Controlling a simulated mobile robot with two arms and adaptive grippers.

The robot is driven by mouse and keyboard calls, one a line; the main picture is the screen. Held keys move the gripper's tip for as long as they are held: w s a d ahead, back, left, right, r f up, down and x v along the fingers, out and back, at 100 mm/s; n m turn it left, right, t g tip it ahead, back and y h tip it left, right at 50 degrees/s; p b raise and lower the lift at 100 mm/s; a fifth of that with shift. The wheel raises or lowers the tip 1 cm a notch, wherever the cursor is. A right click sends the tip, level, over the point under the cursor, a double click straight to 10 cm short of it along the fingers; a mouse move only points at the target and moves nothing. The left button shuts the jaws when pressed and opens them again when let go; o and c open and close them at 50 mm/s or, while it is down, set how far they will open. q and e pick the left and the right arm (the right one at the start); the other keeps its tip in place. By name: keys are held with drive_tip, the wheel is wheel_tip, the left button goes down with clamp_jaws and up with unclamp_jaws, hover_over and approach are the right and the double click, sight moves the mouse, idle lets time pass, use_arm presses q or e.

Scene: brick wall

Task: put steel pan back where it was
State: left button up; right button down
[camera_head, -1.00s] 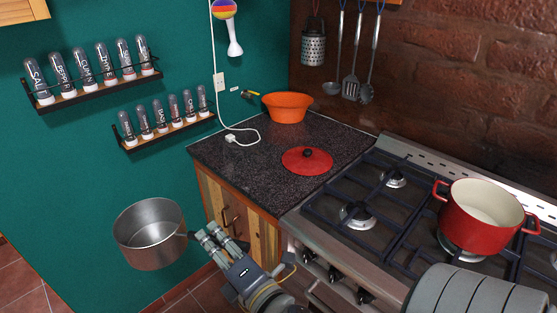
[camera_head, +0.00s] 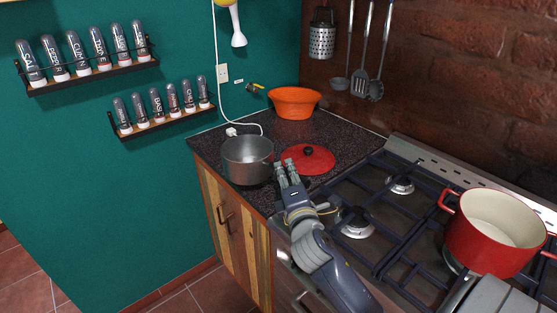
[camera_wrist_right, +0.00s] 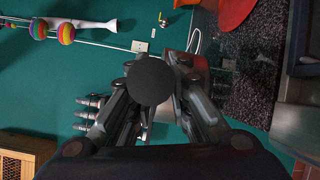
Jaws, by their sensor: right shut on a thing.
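The steel pan (camera_head: 247,163) is upright over the left front part of the dark countertop (camera_head: 345,133). I cannot tell whether its base touches the countertop. My right gripper (camera_head: 286,172) is shut on the pan's handle, at the right of the pan. In the right wrist view, a dark round shape (camera_wrist_right: 152,82), which looks like the handle's end, sits between the fingers of the right gripper. My left gripper is not in view.
A red lid (camera_head: 308,160) lies close to the right of the pan. An orange bowl (camera_head: 294,103) stands at the back. A white cable (camera_head: 243,126) runs behind the pan. The stove (camera_head: 375,185) with a red pot (camera_head: 495,235) is on the right.

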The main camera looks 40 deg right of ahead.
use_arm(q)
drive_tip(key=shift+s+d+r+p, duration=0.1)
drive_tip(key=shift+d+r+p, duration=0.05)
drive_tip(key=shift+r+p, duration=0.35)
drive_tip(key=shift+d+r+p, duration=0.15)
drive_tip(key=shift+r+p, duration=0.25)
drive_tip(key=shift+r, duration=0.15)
use_arm(e)
drive_tip(key=w+d+f, duration=0.4)
drive_tip(key=w+d, duration=0.5)
drive_tip(key=d, duration=0.1)
drive_tip(key=shift+w+f, duration=0.25)
drive_tip(key=shift+w, duration=0.15)
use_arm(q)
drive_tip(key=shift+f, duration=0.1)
use_arm(e)
drive_tip(key=shift+f+b, duration=0.45)
drive_tip(key=c, duration=1.7)
unclamp_jaws()
drive_tip(key=shift+f, duration=0.15)
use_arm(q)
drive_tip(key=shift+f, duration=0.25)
use_arm(e)
drive_tip(key=shift+o, duration=0.9)
drive_tip(key=shift+s+a, duration=0.1)
drive_tip(key=shift+s, duration=0.05)
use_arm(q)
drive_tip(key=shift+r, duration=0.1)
use_arm(e)
drive_tip(key=shift+r, duration=0.2)
